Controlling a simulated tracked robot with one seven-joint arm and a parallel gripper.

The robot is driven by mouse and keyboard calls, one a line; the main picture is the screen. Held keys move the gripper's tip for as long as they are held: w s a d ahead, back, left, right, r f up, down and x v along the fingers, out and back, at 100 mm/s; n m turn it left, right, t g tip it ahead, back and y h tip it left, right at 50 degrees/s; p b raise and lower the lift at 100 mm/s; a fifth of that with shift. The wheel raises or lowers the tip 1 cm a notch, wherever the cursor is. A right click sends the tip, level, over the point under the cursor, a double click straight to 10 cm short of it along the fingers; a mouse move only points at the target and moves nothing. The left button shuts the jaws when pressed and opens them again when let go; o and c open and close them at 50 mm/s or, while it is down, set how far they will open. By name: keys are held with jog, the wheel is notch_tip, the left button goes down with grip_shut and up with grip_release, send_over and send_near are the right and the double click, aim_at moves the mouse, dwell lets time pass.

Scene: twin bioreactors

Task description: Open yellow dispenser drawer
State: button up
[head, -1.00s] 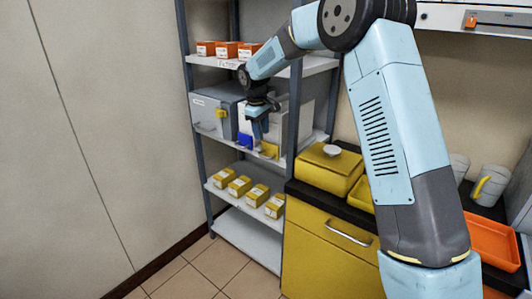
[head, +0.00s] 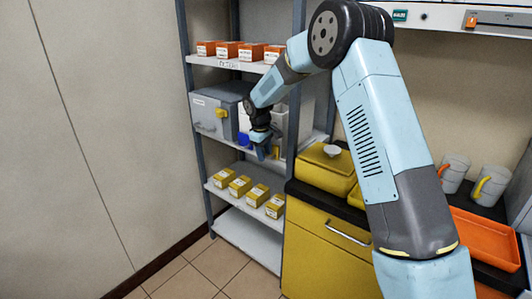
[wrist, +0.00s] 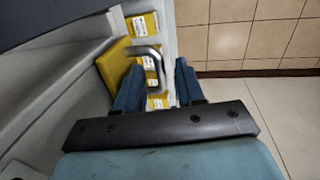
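The yellow drawer (wrist: 112,62) shows in the wrist view with a bent metal bar handle (wrist: 152,62) on its front. My gripper (wrist: 160,85) is open, with one blue finger on each side of the handle's near end. I cannot tell whether a finger touches the handle. In the head view my gripper (head: 264,155) points down in front of the white dispenser (head: 276,118) on the middle shelf. It hides the yellow drawer there. A blue drawer (head: 244,140) shows just to its left.
A grey box with a yellow latch (head: 215,110) stands left of the dispenser. Yellow boxes (head: 239,186) line the shelf below, and orange boxes (head: 228,49) the shelf above. A shelf post (head: 293,110) rises close right of my gripper. The yellow cabinet (head: 322,252) stands farther right.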

jog(key=shift+c, duration=0.5)
grip_shut()
jog(key=s+a, duration=0.6)
jog(key=s, duration=0.2)
jog(key=shift+s+a, duration=0.35)
jog(key=shift+a, duration=0.05)
jog(key=shift+o, duration=0.5)
grip_release()
